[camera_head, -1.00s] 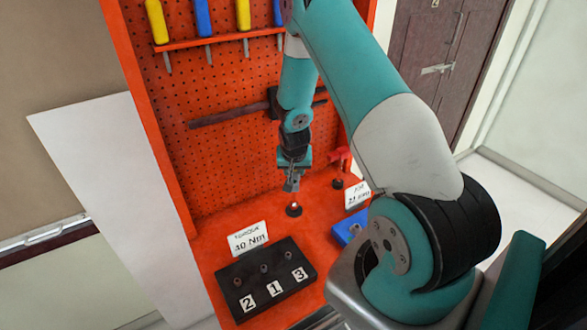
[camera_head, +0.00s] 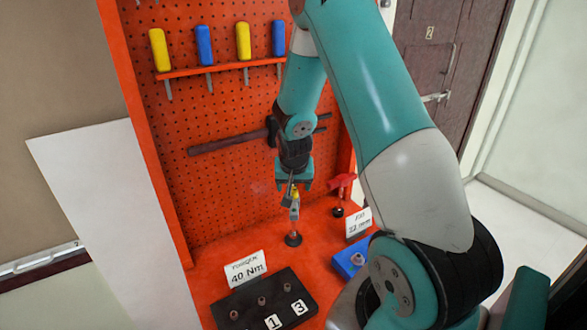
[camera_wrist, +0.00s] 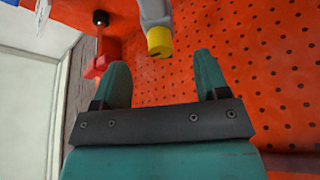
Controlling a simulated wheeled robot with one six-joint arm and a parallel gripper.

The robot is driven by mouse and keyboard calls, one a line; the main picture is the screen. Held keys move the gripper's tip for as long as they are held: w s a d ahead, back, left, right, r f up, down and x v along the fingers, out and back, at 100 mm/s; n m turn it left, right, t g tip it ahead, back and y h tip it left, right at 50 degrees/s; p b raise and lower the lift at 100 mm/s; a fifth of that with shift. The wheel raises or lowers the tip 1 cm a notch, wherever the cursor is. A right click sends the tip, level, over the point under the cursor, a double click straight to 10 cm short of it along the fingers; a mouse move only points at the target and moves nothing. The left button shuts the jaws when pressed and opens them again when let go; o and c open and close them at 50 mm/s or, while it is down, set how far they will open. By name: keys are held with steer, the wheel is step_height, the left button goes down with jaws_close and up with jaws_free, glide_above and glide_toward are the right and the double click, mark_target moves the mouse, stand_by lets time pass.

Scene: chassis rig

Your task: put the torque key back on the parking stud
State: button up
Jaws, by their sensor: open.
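The torque key, with a grey body and yellow end (camera_head: 295,198), stands roughly upright over a round black stud base (camera_head: 293,239) on the red bench. In the wrist view its yellow end (camera_wrist: 159,41) lies just beyond the fingertips, and its lower part runs out of the frame. My gripper (camera_head: 296,182) is directly above the key. In the wrist view my gripper (camera_wrist: 162,68) is open, with nothing between its fingers. Whether the key is fully seated on the stud is too small to tell.
A red tool (camera_head: 342,184) stands on another black base to the right. A black numbered block (camera_head: 262,300), a "40 Nm" card (camera_head: 245,267) and a blue block (camera_head: 349,262) are in front. A pegboard (camera_head: 220,110) with a dark bar (camera_head: 225,142) rises behind.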

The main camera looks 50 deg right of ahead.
steer(key=b+v, duration=0.1)
steer(key=v, duration=0.9)
steer(key=shift+b, duration=0.3)
steer(key=shift+a+r, duration=0.1)
